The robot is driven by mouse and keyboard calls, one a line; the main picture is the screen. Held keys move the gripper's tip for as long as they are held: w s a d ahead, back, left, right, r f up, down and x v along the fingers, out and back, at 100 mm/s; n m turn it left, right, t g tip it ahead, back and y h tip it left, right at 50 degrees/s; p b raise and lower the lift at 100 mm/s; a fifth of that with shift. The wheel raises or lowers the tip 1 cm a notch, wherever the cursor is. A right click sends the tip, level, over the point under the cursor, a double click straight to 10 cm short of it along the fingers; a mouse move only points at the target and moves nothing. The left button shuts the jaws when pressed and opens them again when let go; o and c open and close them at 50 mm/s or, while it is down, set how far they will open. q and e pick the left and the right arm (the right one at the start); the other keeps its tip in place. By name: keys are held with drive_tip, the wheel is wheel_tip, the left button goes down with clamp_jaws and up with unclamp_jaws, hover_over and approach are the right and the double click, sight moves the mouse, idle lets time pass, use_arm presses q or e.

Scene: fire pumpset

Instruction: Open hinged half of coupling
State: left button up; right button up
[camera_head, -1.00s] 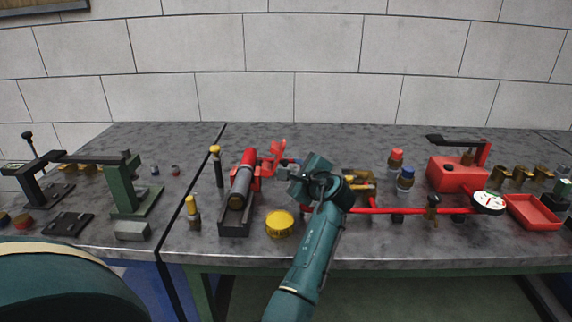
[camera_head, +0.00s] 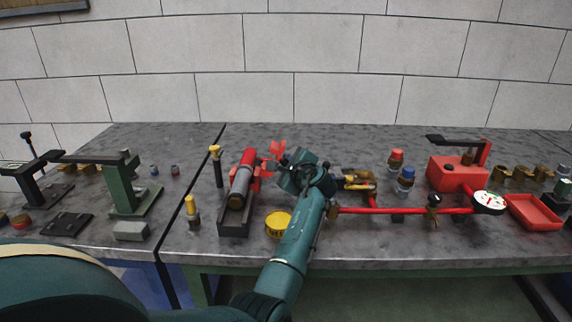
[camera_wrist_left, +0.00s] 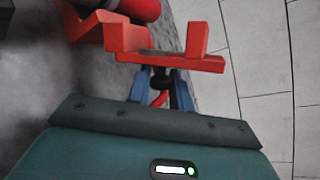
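The red coupling (camera_head: 250,166) sits around a red-and-grey pipe (camera_head: 240,190) on a dark stand left of centre. Its red hinged half (camera_head: 276,150) stands out to the right, swung away from the pipe. My left gripper (camera_head: 287,162) is just right of this half, partly hidden by its own wrist. In the left wrist view, the blue fingers (camera_wrist_left: 161,83) are apart beneath the hinged half (camera_wrist_left: 165,60). A small black part and a bit of red show between them; I cannot tell whether the fingers touch these. My right gripper is not in view.
A yellow cap (camera_head: 278,225) lies in front of my left forearm's left side. A red pipe with a gauge (camera_head: 489,202) and brass fittings (camera_head: 356,182) lie to the right. A yellow-topped post (camera_head: 216,165) stands left of the pipe stand.

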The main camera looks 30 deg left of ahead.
use_arm(q)
clamp_jaws()
